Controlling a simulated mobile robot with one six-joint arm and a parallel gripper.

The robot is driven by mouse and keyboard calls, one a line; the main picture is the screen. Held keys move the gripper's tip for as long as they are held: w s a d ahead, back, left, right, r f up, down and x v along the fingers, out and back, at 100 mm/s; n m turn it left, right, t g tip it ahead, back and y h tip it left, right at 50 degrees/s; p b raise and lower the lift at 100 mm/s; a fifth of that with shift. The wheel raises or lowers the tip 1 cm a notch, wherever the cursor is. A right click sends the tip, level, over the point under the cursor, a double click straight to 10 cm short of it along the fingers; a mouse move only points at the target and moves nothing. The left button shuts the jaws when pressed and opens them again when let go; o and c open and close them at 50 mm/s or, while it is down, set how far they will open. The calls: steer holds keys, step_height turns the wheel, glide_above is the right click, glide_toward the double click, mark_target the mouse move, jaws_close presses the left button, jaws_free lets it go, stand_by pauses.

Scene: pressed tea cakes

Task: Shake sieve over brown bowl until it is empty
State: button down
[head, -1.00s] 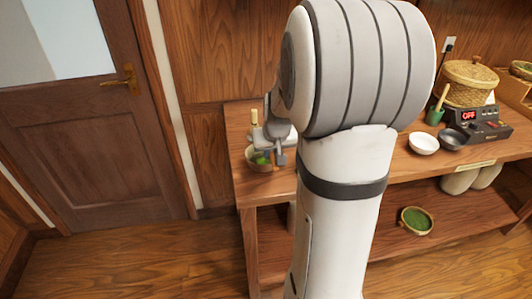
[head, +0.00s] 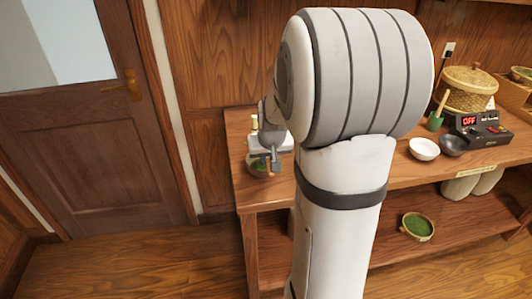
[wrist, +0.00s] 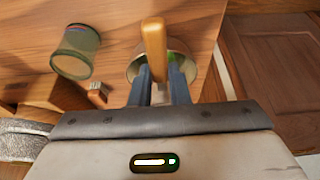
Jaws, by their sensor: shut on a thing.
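My gripper (wrist: 158,88) is shut on a light wooden handle (wrist: 154,45), which appears to be the sieve's. The handle stands between the fingers. The sieve's mesh cannot be made out. A round brown bowl (wrist: 133,70) lies behind the fingers, with some green (wrist: 174,58) showing inside its rim. In the head view my gripper (head: 270,163) is over the bowl (head: 256,172) near the left end of the table, and hides much of it. I cannot tell whether the sieve still holds anything.
A greenish glass jar (wrist: 74,52) and a small block (wrist: 97,94) are near the bowl. A bowl of green (head: 418,227) is on the lower shelf.

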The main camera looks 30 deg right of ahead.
steer(key=shift+s+d, duration=0.2)
steer(key=shift+d, duration=0.4)
steer(key=shift+r, duration=0.1)
steer(key=shift+r+p, duration=1.65)
steer(key=shift+r, duration=0.8)
